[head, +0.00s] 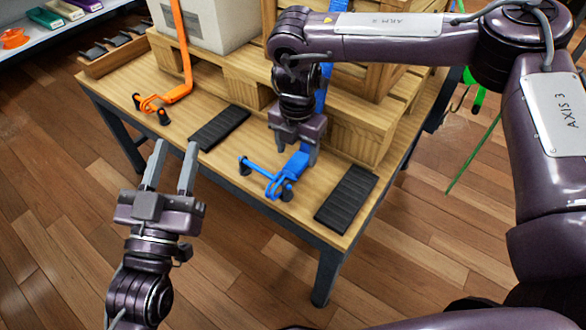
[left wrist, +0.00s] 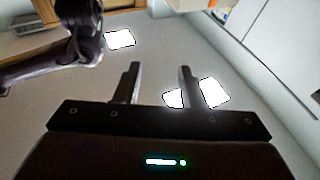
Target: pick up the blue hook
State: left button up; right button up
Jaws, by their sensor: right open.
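The blue hook (head: 262,169) lies near the front edge of the wooden table, with a blue strap buckle (head: 297,163) at its right end. Its left end is at a small dark peg. My right gripper (head: 304,154) reaches down from above over the buckle end of the hook; its fingers are partly hidden by the wrist and the blue piece, and I cannot tell whether they touch it. My left gripper (head: 174,168) is open and empty in front of the table, left of the hook. Its open fingers also show in the left wrist view (left wrist: 158,82).
An orange hook (head: 153,103) with an orange strap lies further left on the table. Two black ribbed pads (head: 219,128) (head: 346,199) lie on either side of the blue hook. Wooden pallets (head: 368,128) and a grey box (head: 210,20) stand behind. The floor in front is clear.

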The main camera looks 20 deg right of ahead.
aim_at(297, 162)
notch_tip(297, 162, down, 3)
jog(key=shift+f+b, duration=0.1)
jog(key=shift+b, duration=0.35)
pick_arm(q)
notch_tip(297, 162, up, 8)
jog(key=s+a+t+h, duration=0.1)
jog(key=s+t, duration=0.2)
jog(key=t, duration=0.1)
jog(key=shift+a+f+h, duration=0.25)
jog(key=shift+a+h, duration=0.05)
jog(key=shift+h, duration=0.1)
pick_arm(e)
jog(key=shift+c, duration=0.3)
jog(key=c, duration=1.2)
jog(key=shift+o, duration=0.2)
pick_arm(q)
jog(key=shift+w, duration=0.15)
pick_arm(e)
jog(key=shift+r, duration=0.25)
